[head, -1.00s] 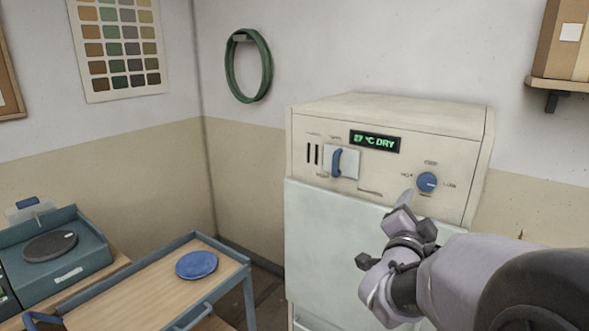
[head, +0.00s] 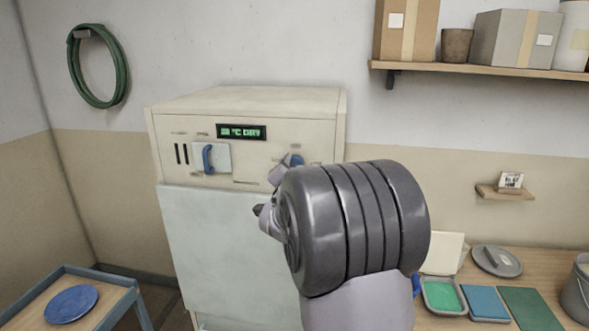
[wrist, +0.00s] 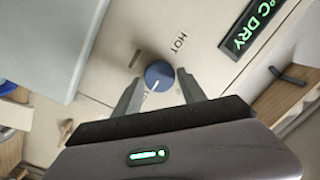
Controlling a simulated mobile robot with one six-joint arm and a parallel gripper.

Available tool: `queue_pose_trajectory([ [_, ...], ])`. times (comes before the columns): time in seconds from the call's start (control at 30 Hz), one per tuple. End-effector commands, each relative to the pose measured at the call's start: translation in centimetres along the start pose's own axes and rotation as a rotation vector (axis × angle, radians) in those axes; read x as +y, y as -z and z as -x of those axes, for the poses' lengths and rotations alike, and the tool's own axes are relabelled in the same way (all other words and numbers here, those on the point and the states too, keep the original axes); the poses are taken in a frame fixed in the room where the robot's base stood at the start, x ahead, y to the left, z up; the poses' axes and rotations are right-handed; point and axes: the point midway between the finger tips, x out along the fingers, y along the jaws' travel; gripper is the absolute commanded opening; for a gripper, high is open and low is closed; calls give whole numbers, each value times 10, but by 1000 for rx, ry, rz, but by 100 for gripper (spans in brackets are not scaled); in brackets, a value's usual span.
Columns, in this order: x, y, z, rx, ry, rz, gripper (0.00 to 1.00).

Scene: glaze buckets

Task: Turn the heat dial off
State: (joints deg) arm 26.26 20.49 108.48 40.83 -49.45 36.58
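The blue round heat dial (wrist: 160,74) is on the cream panel of a cabinet (head: 250,105). A white pointer line on it runs toward the lower left in the wrist view, away from the HOT label (wrist: 179,42). My gripper (wrist: 158,78) is open, with one finger on each side of the dial and a small gap showing on both sides. In the head view my arm covers most of the dial (head: 297,160); only its top shows. The lit display (head: 241,132) shows green text ending in "°C DRY".
A blue lever handle (head: 208,158) sits left of the dial on the panel. The pale cabinet door (head: 215,240) is below. A cart with a blue disc (head: 71,304) stands at left. A bench with coloured trays (head: 443,297) is at right, under a wall shelf (head: 480,70).

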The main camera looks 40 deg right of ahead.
Motion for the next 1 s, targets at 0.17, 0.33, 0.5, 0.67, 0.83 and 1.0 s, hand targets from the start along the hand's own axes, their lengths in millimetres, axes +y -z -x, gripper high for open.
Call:
queue_pose_trajectory([
  [0.17,0,0,0,0,0,0,11],
  [0.33,0,0,0,0,0,4,1],
  [0.5,0,0,0,-2,-2,42,1],
  [0.67,-1,0,0,-8,-7,131,1],
  [0.83,-2,0,0,-17,-16,275,2],
  [1.0,-3,1,0,-27,-26,436,2],
])
